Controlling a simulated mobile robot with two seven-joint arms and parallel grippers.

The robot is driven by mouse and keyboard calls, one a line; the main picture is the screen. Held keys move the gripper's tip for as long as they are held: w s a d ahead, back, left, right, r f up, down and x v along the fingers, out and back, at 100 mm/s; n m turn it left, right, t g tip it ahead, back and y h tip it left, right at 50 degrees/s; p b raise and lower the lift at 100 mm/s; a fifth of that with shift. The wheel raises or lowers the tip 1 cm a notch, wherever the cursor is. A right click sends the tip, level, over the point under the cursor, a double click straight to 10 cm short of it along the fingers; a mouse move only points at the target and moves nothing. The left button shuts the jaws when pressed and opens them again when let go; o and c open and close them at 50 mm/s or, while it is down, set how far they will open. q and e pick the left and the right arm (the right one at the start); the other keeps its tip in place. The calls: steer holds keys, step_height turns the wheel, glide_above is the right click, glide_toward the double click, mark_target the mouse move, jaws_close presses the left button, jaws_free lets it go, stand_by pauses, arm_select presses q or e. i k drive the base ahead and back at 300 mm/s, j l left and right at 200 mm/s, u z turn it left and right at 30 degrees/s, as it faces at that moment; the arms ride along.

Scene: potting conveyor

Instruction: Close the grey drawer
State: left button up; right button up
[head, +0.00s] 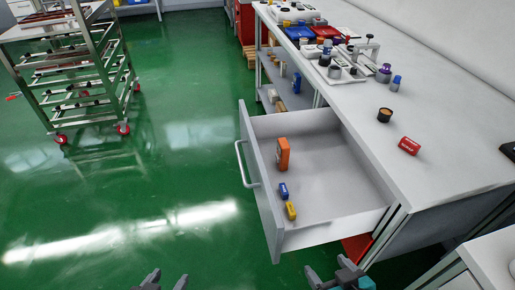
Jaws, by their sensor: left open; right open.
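The grey drawer (258,195) stands pulled out from under the white counter (440,160), its front facing left. Its pale bar handle (243,165) is on the front's outer face. Inside lie an orange item (283,153), a blue item (283,191) and a yellow item (291,210). My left gripper (164,275) is open at the bottom edge, left of and apart from the drawer. My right gripper (328,272) is open at the bottom edge, just below the drawer's near side. Both are empty and cut off by the frame.
A red block (409,146) and a dark round jar (385,114) sit on the counter, with bins and small parts farther back. A metal rack cart (80,80) on red casters stands at upper left. The green floor (150,190) left of the drawer is clear.

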mark_target(336, 192)
steer(key=j+z, duration=0.2)
steer(key=i+j+z, duration=0.2)
steer(key=z, duration=0.2)
steer(key=i+j+z, duration=0.15)
steer(key=z, duration=0.3)
steer(key=i+j+z, duration=0.1)
steer(key=j+z, duration=0.3)
